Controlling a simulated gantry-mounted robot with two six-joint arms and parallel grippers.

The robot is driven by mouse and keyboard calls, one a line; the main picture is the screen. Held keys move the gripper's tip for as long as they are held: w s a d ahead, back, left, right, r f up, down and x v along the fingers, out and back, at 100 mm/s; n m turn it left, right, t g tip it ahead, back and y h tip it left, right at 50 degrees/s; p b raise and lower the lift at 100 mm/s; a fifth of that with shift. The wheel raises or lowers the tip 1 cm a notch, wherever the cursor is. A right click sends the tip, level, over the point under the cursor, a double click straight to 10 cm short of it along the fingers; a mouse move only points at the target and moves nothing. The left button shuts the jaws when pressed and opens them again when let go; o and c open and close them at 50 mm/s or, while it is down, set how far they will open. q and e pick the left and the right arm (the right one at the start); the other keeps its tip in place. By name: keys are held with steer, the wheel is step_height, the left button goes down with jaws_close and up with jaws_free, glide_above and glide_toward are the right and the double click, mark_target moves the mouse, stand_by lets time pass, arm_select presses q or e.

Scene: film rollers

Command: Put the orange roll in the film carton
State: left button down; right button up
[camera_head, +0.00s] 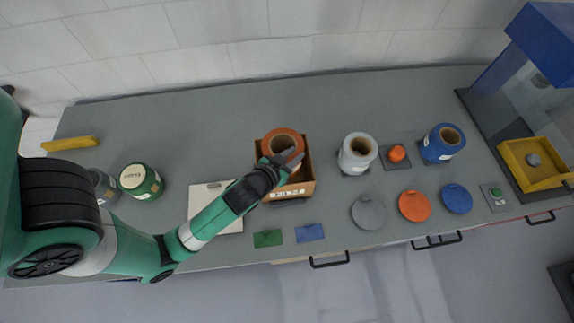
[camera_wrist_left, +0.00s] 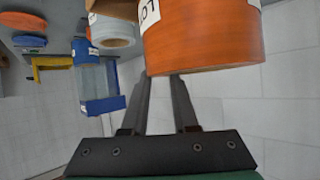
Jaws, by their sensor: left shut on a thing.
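The orange roll (camera_head: 284,136) shows over the back part of the open brown film carton (camera_head: 300,191) in the head view. Its orange side and white label fill the upper part of the left wrist view (camera_wrist_left: 205,45). My left gripper (camera_head: 291,157) is shut on the orange roll, with its fingers (camera_wrist_left: 162,78) at the roll's near edge. The arm and fingers cover part of the carton and roll. I cannot tell how deep the roll sits or whether it touches the carton's bottom. My right gripper is not in view.
A white roll (camera_head: 357,154) and a blue roll (camera_head: 442,143) stand right of the carton. A green roll (camera_head: 140,180) stands at the left. A white board (camera_head: 228,224) lies under my left arm. Several flat discs lie at the front right.

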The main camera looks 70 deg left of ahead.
arm_select(q)
step_height(320, 180, down, 6)
steer(key=shift+r+b, duration=0.15)
steer(key=shift+b, duration=1)
steer(key=shift+w+f+b, duration=0.1)
steer(key=shift+f+b, duration=0.55)
steer(key=shift+f, duration=1.45)
steer(key=shift+f+b, duration=0.35)
steer(key=shift+f, duration=0.3)
steer(key=c, duration=0.7)
jaws_free()
